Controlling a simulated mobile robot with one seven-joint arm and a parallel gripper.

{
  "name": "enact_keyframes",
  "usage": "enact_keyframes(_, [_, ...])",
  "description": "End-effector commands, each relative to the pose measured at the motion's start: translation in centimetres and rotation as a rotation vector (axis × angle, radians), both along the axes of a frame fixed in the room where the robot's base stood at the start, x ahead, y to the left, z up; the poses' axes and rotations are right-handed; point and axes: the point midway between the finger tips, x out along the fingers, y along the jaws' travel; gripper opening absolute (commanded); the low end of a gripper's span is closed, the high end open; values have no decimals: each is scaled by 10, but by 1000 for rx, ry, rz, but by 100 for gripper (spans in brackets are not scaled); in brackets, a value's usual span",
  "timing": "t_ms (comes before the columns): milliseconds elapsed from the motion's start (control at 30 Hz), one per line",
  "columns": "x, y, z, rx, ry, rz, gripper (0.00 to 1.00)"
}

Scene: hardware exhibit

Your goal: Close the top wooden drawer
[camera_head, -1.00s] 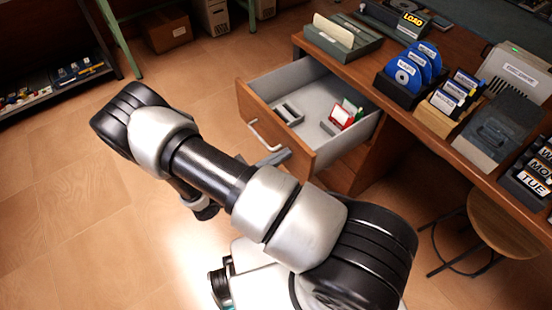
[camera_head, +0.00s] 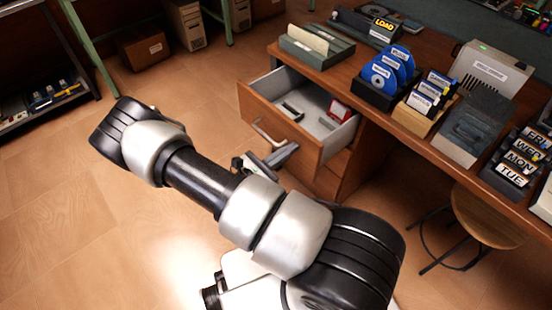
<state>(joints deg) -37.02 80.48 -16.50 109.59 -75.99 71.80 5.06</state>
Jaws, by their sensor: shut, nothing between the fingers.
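The top wooden drawer (camera_head: 296,150) is partly open under the desk. Its grey interior shows, with a red item (camera_head: 339,111) and small dark items inside. A pale bar handle (camera_head: 266,133) is on its brown front. My gripper (camera_head: 286,152) is shut and empty, at the drawer front just below and right of the handle. Whether the fingertips touch the front cannot be told. My arm hides part of the gripper's body.
The desk top (camera_head: 365,95) holds a grey file tray (camera_head: 317,50), blue disks (camera_head: 385,72) and other boxes. A stool (camera_head: 485,217) stands under the desk at right.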

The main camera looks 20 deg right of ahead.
Motion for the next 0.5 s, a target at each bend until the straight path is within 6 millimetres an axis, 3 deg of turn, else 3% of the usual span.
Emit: enact_keyframes(500, [30, -95, 0, -2, -1, -3, 0])
